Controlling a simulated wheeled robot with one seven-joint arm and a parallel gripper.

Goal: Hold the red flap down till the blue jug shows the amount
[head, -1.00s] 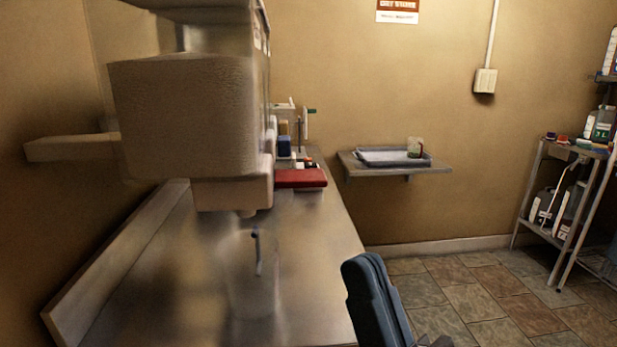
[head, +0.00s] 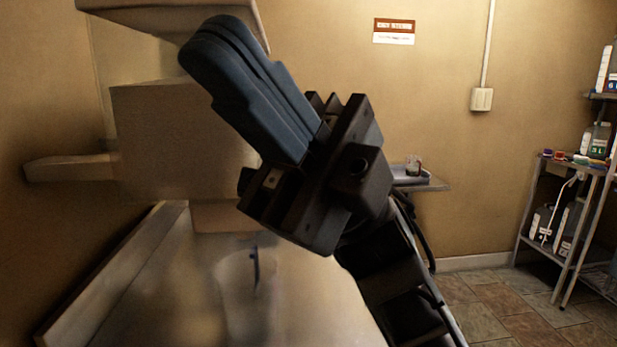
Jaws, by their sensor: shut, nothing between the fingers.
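My gripper (head: 212,52) is raised in front of the pale dispenser box (head: 165,140), its blue-grey fingers shut together and pointing up and left. Nothing shows between them. A translucent jug (head: 235,295) with a dark blue upright strip stands on the counter below the box. Its outline is blurred, and I cannot read any level or amount in it. No red flap shows now; the place where a flat red piece showed earlier is behind my gripper and arm.
The metal counter (head: 150,310) runs along the left wall. A wall shelf with a tray (head: 425,181) and a small jar (head: 413,166) is partly behind my arm. A rack (head: 533,215) with bottles stands at the right. The tiled floor between is clear.

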